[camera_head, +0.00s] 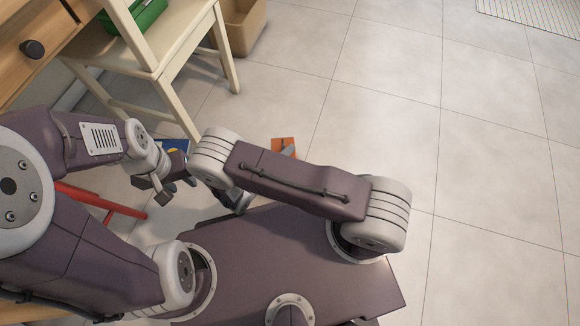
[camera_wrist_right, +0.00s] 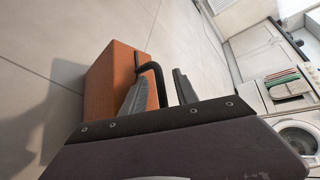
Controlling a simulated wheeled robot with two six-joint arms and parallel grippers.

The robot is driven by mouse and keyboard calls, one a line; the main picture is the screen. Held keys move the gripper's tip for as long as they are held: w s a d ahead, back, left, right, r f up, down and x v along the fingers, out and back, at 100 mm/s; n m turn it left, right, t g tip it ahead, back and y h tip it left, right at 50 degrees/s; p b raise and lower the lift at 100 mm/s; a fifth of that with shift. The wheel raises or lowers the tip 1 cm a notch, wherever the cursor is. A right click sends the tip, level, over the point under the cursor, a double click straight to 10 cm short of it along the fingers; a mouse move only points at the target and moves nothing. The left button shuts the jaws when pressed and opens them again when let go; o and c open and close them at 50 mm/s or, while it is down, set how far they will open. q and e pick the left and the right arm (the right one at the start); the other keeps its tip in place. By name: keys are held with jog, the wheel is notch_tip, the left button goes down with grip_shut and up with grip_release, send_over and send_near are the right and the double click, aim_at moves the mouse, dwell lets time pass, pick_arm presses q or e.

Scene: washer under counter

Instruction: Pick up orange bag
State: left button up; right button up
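The orange bag (camera_head: 283,146) is on the tiled floor beyond my right forearm, which hides part of it. It fills the left of the right wrist view (camera_wrist_right: 112,85), with a black curved handle (camera_wrist_right: 152,68) on its side. My right gripper (camera_wrist_right: 160,74) is open, one grey finger on each side of the handle. The left finger overlaps the bag's face; I cannot tell whether either finger touches it. In the head view most of this gripper is hidden behind my forearm. My left gripper (camera_head: 168,188) hangs low at the left, apart from the bag; its opening is unclear.
A cream chair (camera_head: 160,60) holds a green container (camera_head: 135,22). A tan box (camera_head: 243,25) is behind it. A blue object (camera_head: 176,146) and a red bar (camera_head: 95,199) are near my left arm. The floor to the right is clear. The wrist view shows a washer (camera_wrist_right: 300,138).

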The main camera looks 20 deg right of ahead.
jog(key=shift+a, duration=0.1)
grip_shut()
dwell(1.2)
